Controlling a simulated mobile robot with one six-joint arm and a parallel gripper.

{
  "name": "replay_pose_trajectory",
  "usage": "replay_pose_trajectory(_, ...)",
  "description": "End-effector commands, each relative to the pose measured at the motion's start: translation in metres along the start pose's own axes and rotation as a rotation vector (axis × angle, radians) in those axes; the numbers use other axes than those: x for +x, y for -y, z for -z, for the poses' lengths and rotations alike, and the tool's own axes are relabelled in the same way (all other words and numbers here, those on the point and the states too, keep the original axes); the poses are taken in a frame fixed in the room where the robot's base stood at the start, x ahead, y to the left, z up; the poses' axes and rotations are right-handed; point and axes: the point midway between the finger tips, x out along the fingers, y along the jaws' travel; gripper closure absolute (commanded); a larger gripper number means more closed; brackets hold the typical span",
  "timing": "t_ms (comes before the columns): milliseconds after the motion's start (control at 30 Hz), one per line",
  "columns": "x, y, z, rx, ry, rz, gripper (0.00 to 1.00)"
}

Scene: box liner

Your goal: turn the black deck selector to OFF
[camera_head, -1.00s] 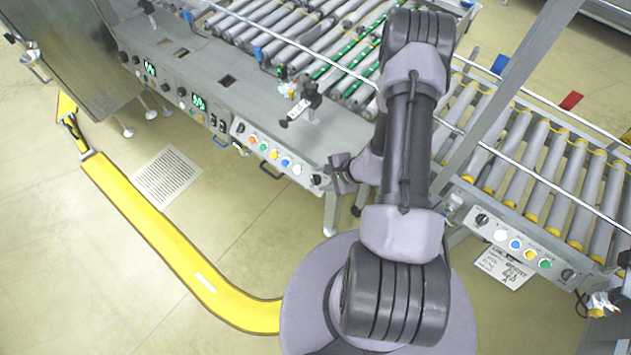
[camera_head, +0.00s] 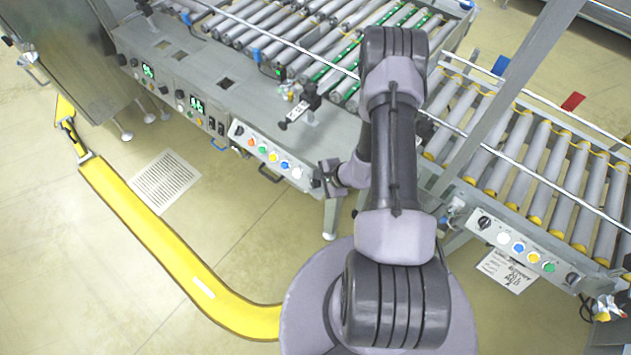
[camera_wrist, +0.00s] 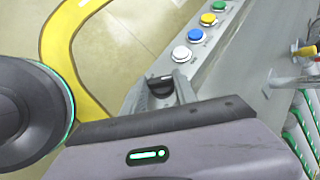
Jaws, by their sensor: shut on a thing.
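A black rotary selector (camera_wrist: 161,84) sits at the right end of the grey button panel, beside the white button. In the wrist view my gripper (camera_wrist: 160,90) has a finger on either side of it and is shut on it. The fingers hide part of the knob, and I cannot read its position marks. In the head view my gripper (camera_head: 319,178) is at the right end of this panel (camera_head: 268,156), and the knob is largely hidden there. I cannot read any label naming it the deck selector.
The panel's row holds white (camera_wrist: 181,54), blue (camera_wrist: 195,34), yellow (camera_wrist: 208,19) and green (camera_wrist: 218,5) buttons. Another black knob (camera_head: 238,131) is at its left end. A second panel (camera_head: 520,248) with two black knobs stands right. A yellow curved guard (camera_head: 165,245) lies left on the floor.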

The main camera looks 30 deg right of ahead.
Motion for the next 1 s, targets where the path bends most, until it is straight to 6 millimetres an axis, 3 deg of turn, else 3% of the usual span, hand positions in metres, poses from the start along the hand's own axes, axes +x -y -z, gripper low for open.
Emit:
replay_pose_trajectory(267, 0.003, -0.004, 0.001, 0.047, 0.000, 0.063, 1.00)
replay_pose_trajectory(1000, 0.003, -0.011, -0.002, 0.375, 0.000, 0.515, 1.00)
